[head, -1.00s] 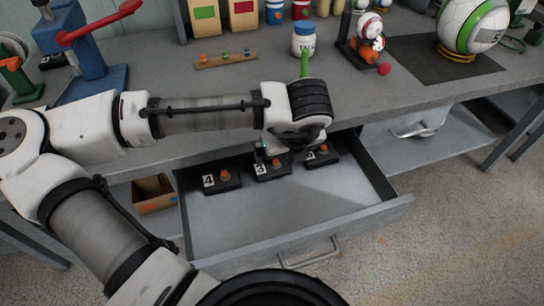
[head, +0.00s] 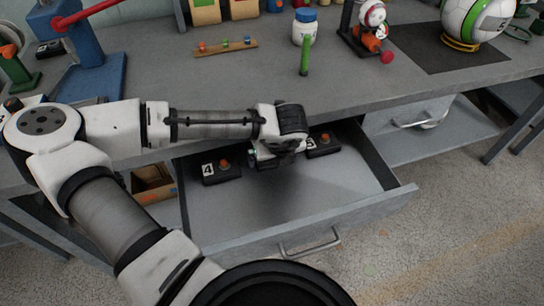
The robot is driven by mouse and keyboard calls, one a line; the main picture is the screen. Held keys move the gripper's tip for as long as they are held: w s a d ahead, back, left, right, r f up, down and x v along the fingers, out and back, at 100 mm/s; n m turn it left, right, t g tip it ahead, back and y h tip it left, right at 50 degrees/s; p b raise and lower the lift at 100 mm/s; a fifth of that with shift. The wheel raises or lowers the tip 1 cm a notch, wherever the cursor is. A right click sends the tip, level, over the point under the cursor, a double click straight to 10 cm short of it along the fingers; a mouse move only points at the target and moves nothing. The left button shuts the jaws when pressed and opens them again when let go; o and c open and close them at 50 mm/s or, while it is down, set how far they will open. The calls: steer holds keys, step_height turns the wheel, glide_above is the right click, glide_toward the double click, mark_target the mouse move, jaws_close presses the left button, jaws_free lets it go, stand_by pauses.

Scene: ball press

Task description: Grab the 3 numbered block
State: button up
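The black block numbered 4 (head: 221,174), with an orange knob on top, sits in the open drawer (head: 240,225) at its back left. Another black block (head: 323,147) with an orange knob stands at the back right; its number is partly covered by my wrist. The block numbered 3 stands between them, mostly hidden behind my gripper; only a dark part of it (head: 262,164) shows. My gripper (head: 266,153) is inside the drawer, low over the middle block. Its fingertips are mostly hidden, so I cannot tell whether it is open or around the block.
The front of the drawer is empty. The workbench top (head: 220,80) edge lies just behind my wrist. A green stick (head: 305,55) and white jar (head: 305,27) stand on the bench. A blue press (head: 90,65) stands at the left.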

steer(key=shift+w+f, duration=0.2)
steer(key=shift+f, duration=0.2)
steer(key=shift+c, duration=0.3)
steer(key=c, duration=0.7)
steer(key=shift+r, duration=0.1)
